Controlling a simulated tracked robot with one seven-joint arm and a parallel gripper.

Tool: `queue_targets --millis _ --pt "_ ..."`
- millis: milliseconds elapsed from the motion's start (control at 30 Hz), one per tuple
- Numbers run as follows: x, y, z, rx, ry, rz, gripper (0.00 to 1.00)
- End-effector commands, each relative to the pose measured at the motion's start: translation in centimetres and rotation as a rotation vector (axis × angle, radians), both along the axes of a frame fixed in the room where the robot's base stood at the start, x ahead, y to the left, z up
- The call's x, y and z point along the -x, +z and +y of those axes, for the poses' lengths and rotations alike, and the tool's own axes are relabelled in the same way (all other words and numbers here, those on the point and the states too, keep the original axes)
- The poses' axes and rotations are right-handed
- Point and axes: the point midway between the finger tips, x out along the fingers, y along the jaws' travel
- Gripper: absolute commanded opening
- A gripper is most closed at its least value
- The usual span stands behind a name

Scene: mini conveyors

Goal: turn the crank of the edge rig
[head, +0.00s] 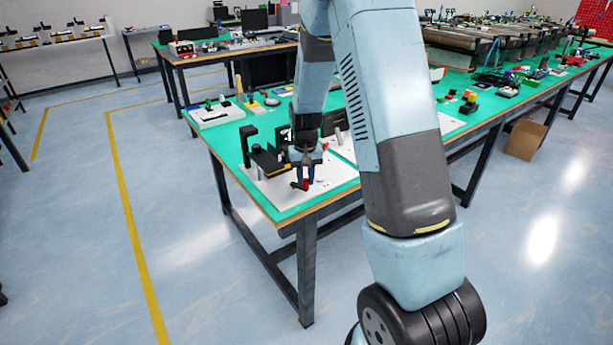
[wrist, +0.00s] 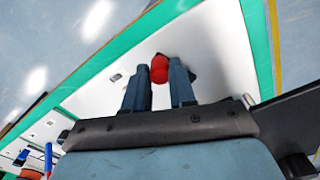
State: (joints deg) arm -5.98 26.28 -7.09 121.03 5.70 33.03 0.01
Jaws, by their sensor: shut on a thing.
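The edge rig is a white board (head: 270,190) with black upright parts (head: 262,158) at the near corner of the green table. The crank's red knob (head: 301,185) shows near the board's front. My gripper (head: 304,172) points down over the board, right of the black parts. In the wrist view the red knob (wrist: 160,68) sits between the two fingers of my gripper (wrist: 160,88), which are shut on it. A small dark piece shows beside the knob; the rest of the crank is mostly hidden.
The green table (head: 222,150) has its edge close to the rig. A white board with small parts (head: 215,115) lies behind it on the left. Conveyors (head: 470,48) stand at the back right. A cardboard box (head: 525,139) is on the floor.

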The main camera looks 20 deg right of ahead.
Motion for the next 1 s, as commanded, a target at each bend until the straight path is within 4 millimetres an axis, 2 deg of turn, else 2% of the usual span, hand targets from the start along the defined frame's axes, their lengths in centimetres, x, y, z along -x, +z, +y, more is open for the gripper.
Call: queue_targets --millis 500,700,1000 --pt "0.9 0.1 2.0 0.0 -0.466 -0.002 0.0" --pt "0.9 0.1 2.6 0.0 -0.597 -0.002 0.0" --pt "0.9 0.1 3.0 -0.001 -0.703 -0.004 0.0"
